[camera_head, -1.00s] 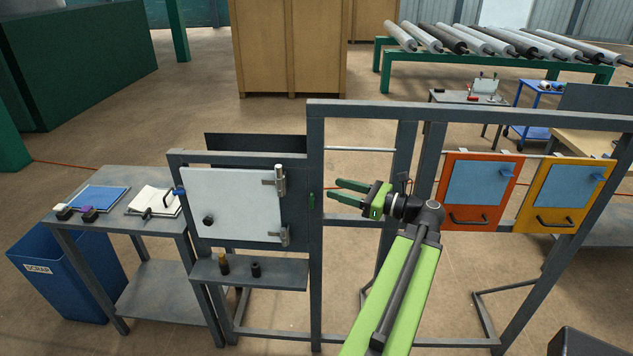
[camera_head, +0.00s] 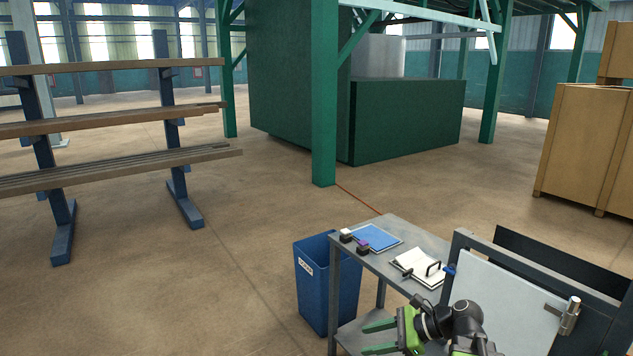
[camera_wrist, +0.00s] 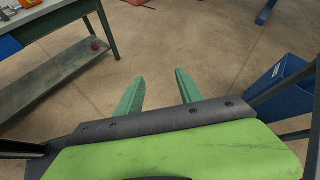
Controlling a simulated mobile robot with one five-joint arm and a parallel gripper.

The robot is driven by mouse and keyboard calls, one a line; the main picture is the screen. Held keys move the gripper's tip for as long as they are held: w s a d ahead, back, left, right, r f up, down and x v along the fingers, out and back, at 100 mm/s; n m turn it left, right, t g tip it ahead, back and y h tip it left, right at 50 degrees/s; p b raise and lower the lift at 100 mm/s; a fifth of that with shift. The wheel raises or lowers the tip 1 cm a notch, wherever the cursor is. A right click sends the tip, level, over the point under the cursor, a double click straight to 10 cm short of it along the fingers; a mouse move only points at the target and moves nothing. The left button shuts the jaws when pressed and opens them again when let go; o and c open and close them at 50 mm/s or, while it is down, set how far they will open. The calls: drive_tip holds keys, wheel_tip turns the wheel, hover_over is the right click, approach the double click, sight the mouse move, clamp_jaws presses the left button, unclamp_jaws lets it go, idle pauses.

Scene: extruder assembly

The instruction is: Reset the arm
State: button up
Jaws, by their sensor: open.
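My gripper (camera_head: 378,338) is low in the head view, in front of the grey side table and left of the panel frame. Its two green fingers are apart with nothing between them. In the wrist view the fingers (camera_wrist: 158,92) point over bare floor and hold nothing. The rest of my arm is folded near the bottom edge of the head view, and its lower part is out of frame.
The grey side table (camera_head: 425,240) carries a blue panel (camera_head: 376,236), small blocks and a white pad (camera_head: 418,266). A blue scrap bin (camera_head: 325,300) stands left of it. A white door (camera_head: 505,305) is at right. Wooden shelving (camera_head: 110,125) stands far left; open floor lies between.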

drive_tip(key=s+a+f+n+g+h, duration=0.4)
drive_tip(key=a+f+n+h, duration=0.2)
drive_tip(key=a+f+n, duration=0.35)
drive_tip(key=d+f+n+h, duration=0.1)
drive_tip(key=d+n+h, duration=0.4)
drive_tip(key=d+n, duration=0.4)
drive_tip(key=shift+f, duration=0.4)
